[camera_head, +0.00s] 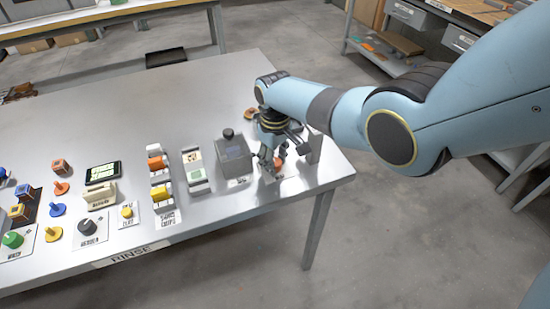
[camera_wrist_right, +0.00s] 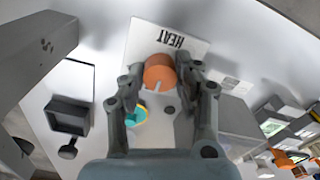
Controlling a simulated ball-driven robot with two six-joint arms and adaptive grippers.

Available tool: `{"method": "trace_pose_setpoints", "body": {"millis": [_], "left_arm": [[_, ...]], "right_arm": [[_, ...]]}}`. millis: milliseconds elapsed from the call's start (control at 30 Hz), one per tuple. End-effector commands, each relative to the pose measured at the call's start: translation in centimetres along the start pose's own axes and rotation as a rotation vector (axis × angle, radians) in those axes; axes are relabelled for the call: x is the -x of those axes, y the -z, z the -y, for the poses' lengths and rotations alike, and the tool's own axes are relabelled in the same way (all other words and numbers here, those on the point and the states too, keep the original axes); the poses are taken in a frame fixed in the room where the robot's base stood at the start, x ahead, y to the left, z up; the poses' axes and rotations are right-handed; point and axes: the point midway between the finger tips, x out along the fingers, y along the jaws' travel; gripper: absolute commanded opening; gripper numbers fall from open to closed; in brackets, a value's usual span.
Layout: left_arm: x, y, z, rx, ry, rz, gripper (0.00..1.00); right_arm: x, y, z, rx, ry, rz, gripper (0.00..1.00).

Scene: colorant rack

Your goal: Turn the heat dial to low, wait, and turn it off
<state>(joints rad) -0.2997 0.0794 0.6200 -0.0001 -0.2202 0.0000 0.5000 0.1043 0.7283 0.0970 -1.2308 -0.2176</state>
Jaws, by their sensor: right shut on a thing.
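The heat dial (camera_wrist_right: 160,68) is a round orange knob with a pale pointer mark on its near side in the right wrist view. It sits on a white plate (camera_wrist_right: 140,42) lettered HEAT, which appears upside down. My right gripper (camera_wrist_right: 160,77) has one finger on each side of the dial and is shut on it. In the head view my right gripper (camera_head: 276,160) reaches down near the right end of the metal table, where the dial is mostly hidden by the fingers. My left gripper is not in view.
A grey box (camera_head: 234,157) with a dark knob stands just left of my right gripper on the table (camera_head: 190,105). Coloured knobs, labelled plates and blocks fill the table's left side. In the wrist view a teal and yellow piece (camera_wrist_right: 137,116) and a dark tray (camera_wrist_right: 68,116) lie nearby.

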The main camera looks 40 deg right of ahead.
Motion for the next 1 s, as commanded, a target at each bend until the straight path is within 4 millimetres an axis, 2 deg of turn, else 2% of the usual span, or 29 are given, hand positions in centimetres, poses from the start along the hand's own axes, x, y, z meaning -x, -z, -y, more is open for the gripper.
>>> {"method": "trace_pose_setpoints", "body": {"millis": [600,633,800,1000], "left_arm": [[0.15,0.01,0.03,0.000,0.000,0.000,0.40],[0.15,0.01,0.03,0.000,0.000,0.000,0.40],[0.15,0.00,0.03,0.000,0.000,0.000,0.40],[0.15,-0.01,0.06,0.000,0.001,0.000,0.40]], "right_arm": [[0.00,0.02,0.00,-0.044,0.000,-0.001,0.00],[0.00,0.02,0.00,-0.044,0.000,-0.001,0.34],[0.00,0.01,0.00,-0.043,0.000,-0.001,0.55],[0.00,0.01,0.00,-0.043,0.000,0.000,0.55]]}}
